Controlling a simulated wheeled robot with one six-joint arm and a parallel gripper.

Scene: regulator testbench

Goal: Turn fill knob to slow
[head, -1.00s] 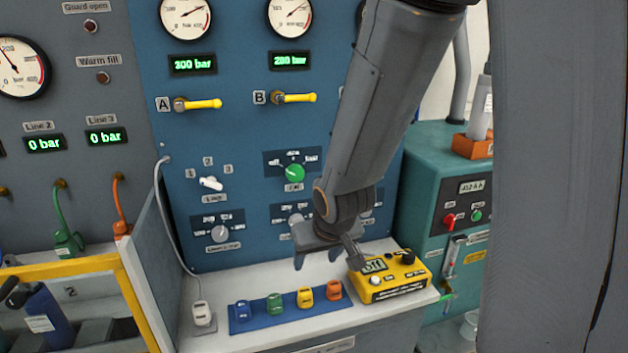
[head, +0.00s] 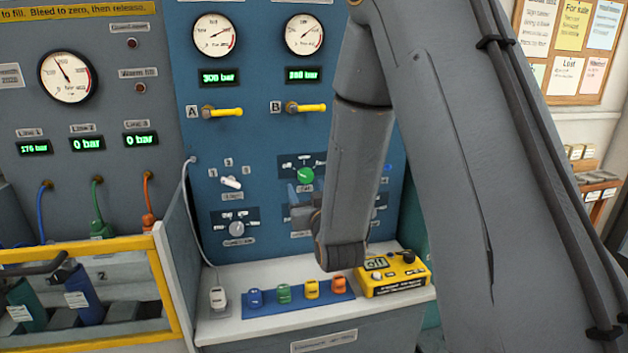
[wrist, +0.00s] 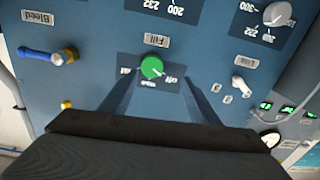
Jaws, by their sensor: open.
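The green fill knob (head: 306,175) sits on the blue panel, below the gauges, with a dark label plate around it. In the wrist view, which is upside down, the green knob (wrist: 151,67) shows with its "Fill" tag and the off, slow and fast marks. I cannot tell clearly which mark its pointer faces. My gripper (wrist: 160,80) is open and empty; its two fingers reach toward the panel on either side of the label plate, apart from the knob. In the head view my gripper (head: 299,197) is partly hidden by my arm, just below the knob.
A white selector (head: 231,182) and a grey knob (head: 236,228) are to the left. Yellow-handled valves (head: 222,112) are above. On the bench below stand a blue strip with coloured caps (head: 255,312) and a yellow device (head: 395,280). A blue bleed handle (wrist: 40,55) shows in the wrist view.

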